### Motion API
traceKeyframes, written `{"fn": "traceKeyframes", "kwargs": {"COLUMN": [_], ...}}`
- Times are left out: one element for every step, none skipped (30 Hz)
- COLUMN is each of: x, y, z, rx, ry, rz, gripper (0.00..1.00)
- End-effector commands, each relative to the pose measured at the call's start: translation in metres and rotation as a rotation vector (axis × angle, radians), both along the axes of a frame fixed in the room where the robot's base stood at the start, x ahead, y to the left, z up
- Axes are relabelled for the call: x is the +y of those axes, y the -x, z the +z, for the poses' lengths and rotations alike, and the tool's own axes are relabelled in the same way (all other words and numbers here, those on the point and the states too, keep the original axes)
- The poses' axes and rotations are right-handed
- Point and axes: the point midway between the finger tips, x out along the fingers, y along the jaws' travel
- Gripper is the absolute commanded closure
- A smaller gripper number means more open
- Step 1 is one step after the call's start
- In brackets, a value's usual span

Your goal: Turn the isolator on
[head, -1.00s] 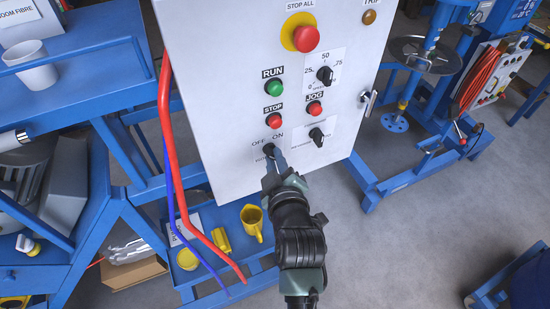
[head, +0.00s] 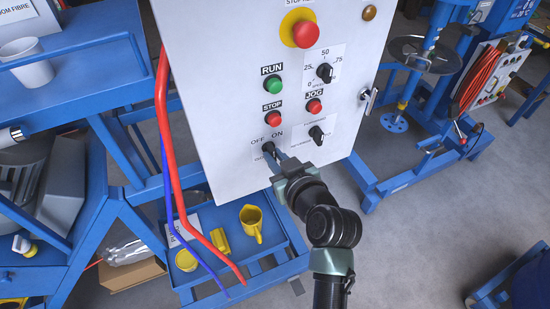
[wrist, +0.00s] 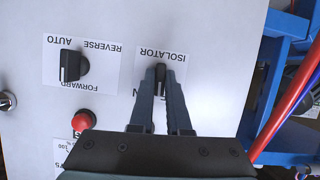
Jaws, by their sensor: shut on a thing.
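The isolator (head: 268,147) is a black rotary knob low on the white control panel, with OFF at its upper left and ON at its upper right in the head view. In the wrist view the isolator knob (wrist: 160,74) stands between my fingertips, under its upside-down label. My gripper (head: 278,160) comes from the lower right and is shut on the knob. In the wrist view my gripper (wrist: 160,98) has one finger on each side of it. The fingers hide most of the OFF and ON marks there. I cannot tell exactly where the knob points.
Above are the stop button (head: 272,107), jog button (head: 314,106), run button (head: 273,84) and speed knob (head: 324,72). The forward/reverse knob (head: 317,134) is close by on the right. A red hose (head: 164,120) hangs along the panel's left side.

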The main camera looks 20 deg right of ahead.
Motion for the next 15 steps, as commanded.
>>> {"fn": "traceKeyframes", "kwargs": {"x": [-0.0013, -0.0014, -0.0015, -0.0016, -0.0021, -0.0023, -0.0025, -0.0024, -0.0024, -0.0026, -0.0028, -0.0029, -0.0029, -0.0027, -0.0028], "y": [-0.0003, -0.0003, -0.0003, -0.0004, -0.0004, -0.0003, -0.0003, -0.0002, -0.0003, -0.0004, -0.0004, -0.0003, -0.0003, -0.0003, -0.0004], "z": [-0.0008, -0.0011, -0.0011, -0.001, -0.0007, -0.0009, -0.0012, -0.0015, -0.0017, -0.0014, -0.0014, -0.0014, -0.0017, -0.0019, -0.002], "rx": [0.0, 0.001, 0.003, 0.004, 0.004, 0.005, 0.006, 0.008, 0.009, 0.009, 0.011, 0.011, 0.013, 0.014, 0.016], "ry": [-0.045, -0.073, -0.111, -0.139, -0.167, -0.206, -0.234, -0.264, -0.3, -0.329, -0.355, -0.392, -0.418, -0.445, -0.479], "rz": [-0.001, -0.001, -0.001, 0.0, -0.002, -0.001, -0.002, -0.001, -0.001, -0.001, -0.001, -0.001, -0.001, 0.0, 0.0], "gripper": [1.0, 1.0, 1.0, 1.0, 1.0, 1.0, 1.0, 1.0, 1.0, 1.0, 1.0, 1.0, 1.0, 1.0, 1.0]}}
